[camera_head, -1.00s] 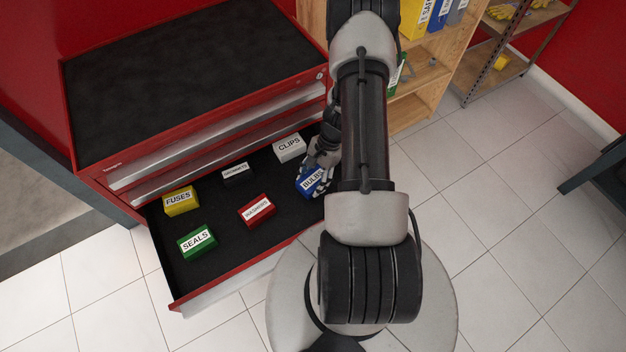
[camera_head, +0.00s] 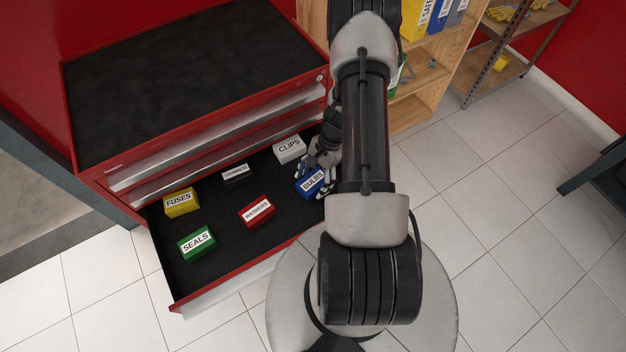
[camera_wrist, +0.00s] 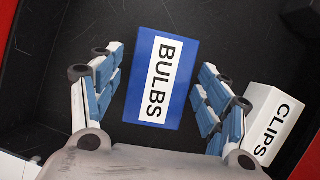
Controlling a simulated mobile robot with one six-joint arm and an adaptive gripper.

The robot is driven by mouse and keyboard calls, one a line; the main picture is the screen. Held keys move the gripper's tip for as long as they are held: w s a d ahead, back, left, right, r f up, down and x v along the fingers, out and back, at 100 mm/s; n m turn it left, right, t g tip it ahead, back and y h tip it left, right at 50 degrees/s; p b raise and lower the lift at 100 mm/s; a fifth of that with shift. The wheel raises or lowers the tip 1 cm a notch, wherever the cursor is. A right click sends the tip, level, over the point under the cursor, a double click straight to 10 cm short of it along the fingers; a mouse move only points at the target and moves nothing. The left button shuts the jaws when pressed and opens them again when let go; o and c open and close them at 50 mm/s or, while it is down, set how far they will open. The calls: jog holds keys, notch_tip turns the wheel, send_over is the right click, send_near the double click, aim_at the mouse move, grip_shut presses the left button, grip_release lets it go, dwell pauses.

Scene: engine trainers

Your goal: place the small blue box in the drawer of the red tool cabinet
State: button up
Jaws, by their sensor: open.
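The small blue box (camera_head: 311,182), labelled BULBS, lies in the open drawer (camera_head: 222,237) of the red tool cabinet (camera_head: 90,178), near the drawer's right end. In the wrist view the blue box (camera_wrist: 143,82) lies label up on the black drawer floor, between and ahead of my fingers, with a gap on each side. My gripper (camera_wrist: 163,92) is open and empty. In the head view my gripper (camera_head: 322,172) is beside and above the box, and my arm partly hides it.
The drawer also holds a white CLIPS box (camera_head: 290,149) close to my right finger in the wrist view (camera_wrist: 270,120), a yellow FUSES box (camera_head: 181,202), a green SEALS box (camera_head: 196,244), a red WASHERS box (camera_head: 257,211) and a black box (camera_head: 236,174). A wooden shelf (camera_head: 425,76) stands at right.

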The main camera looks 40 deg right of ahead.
jog(key=p+v, duration=0.4)
jog(key=v, duration=0.8)
jog(key=w+a+r+n+h, duration=0.15)
jog(key=a+r+n, duration=0.35)
jog(key=r, duration=0.6)
jog(key=w+a+r+n+h, duration=0.1)
jog(key=w+a+r+n, duration=0.2)
jog(key=a+r, duration=0.55)
jog(key=s+a+r+n+t+h, duration=0.1)
jog(key=s+a+r+n+t, duration=0.1)
jog(key=s+a+r+n, duration=0.3)
jog(key=s+a+r+n+t+h, duration=0.1)
jog(key=s+a+r+n+t, duration=0.1)
jog(key=s+a+r+n, duration=0.3)
jog(key=s+a+r, duration=0.1)
jog(key=s+r, duration=0.2)
jog(key=r, duration=0.3)
jog(key=shift+s+a+r, duration=0.3)
jog(key=shift+a+r, duration=0.05)
jog(key=shift+r, duration=0.05)
jog(key=shift+a, duration=0.1)
